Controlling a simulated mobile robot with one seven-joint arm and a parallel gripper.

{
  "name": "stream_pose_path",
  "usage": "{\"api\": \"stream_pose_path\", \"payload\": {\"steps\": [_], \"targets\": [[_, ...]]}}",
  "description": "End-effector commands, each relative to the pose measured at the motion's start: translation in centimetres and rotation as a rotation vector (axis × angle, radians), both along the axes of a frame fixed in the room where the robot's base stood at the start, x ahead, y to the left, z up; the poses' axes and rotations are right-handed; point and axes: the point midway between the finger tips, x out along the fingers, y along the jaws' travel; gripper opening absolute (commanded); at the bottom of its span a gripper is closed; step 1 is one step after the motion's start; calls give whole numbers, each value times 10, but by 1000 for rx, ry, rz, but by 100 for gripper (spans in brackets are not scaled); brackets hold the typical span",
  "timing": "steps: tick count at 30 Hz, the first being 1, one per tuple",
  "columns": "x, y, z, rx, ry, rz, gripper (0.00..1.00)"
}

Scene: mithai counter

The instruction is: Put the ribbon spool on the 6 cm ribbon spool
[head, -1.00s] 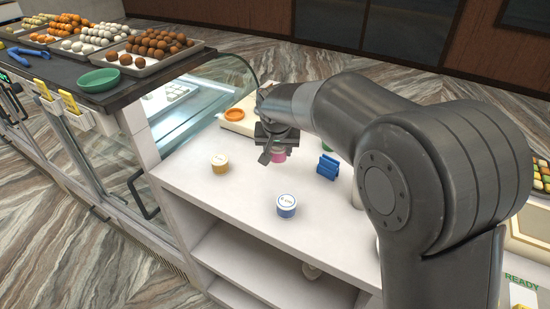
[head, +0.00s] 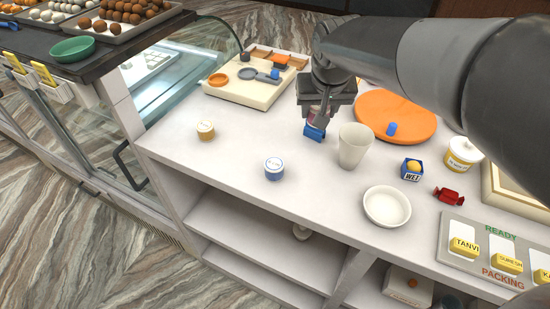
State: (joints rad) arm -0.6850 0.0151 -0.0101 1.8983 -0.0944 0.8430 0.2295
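My gripper (head: 321,108) is shut on a pink ribbon spool (head: 317,114), which is mostly hidden by the fingers. It appears to be held above the counter. A blue-and-white spool (head: 273,169) stands upright on the white counter, left of and nearer than my gripper; its top label is too small to read surely now, but looks like 6 cm in the earlier view. A gold-and-white spool (head: 205,130) stands further left. The tops of both standing spools are bare.
A blue block-like object (head: 314,133) sits just below my gripper in the picture. A white cup (head: 354,145), white bowl (head: 386,206) and orange disc (head: 396,114) are to the right. A cream tray (head: 245,92) is behind. The counter around the blue-and-white spool is clear.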

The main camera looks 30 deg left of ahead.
Motion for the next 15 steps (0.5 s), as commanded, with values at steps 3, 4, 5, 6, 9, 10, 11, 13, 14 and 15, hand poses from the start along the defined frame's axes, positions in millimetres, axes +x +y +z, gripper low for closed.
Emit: {"api": "stream_pose_path", "payload": {"steps": [3,4,5,6,9,10,11,13,14,15], "targets": [[-23,-19,8,2,-1,12,22],[-27,-23,9,2,0,15,22],[-31,-26,10,2,0,16,22],[-36,-30,11,2,0,19,22],[-45,-38,12,2,1,25,22],[-47,-39,12,2,1,26,22],[-49,-40,12,2,1,28,22],[-52,-38,10,1,3,30,22],[-54,-35,8,0,4,31,22],[-55,-29,4,-1,3,35,22]]}}
